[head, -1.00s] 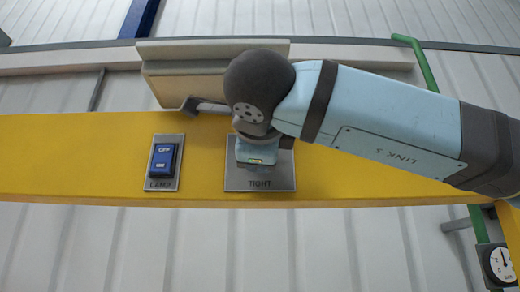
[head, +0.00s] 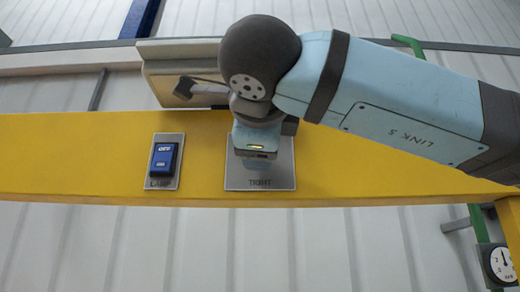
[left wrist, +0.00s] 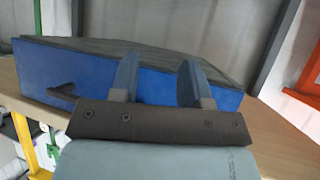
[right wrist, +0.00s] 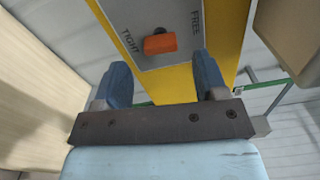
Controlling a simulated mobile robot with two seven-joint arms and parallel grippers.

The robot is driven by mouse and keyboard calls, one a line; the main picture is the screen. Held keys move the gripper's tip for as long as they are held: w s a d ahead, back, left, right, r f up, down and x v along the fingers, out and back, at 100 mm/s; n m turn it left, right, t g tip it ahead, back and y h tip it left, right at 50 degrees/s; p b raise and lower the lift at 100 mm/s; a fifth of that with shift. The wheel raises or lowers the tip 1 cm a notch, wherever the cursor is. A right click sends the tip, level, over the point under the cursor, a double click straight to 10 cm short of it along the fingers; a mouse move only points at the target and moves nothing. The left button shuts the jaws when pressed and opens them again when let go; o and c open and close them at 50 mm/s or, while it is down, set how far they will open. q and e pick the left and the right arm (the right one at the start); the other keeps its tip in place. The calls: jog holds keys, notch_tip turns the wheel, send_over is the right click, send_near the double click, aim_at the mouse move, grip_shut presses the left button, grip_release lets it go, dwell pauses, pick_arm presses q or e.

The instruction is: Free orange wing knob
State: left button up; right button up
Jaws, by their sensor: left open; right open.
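The orange wing knob (right wrist: 160,43) shows in the right wrist view on a grey plate (right wrist: 180,20) marked TIGHT and FREE. Its body lies close to the word TIGHT. My right gripper (right wrist: 160,72) is open and empty, one finger to each side of the knob's line and apart from it. In the head view the right gripper (head: 257,163) is in front of the plate (head: 282,176) on the yellow beam and hides the knob and the word FREE. My left gripper (left wrist: 156,75) is open and empty before a blue box.
The yellow beam (head: 390,175) carries a blue lamp switch (head: 163,159) left of the plate. A beige ledge (head: 160,68) stands above the beam. A gauge (head: 499,263) is at lower right. The blue box (left wrist: 85,75) rests on a wooden shelf (left wrist: 275,145).

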pick_arm(q)
jog(key=shift+r, duration=0.1)
pick_arm(e)
jog(key=s, duration=1)
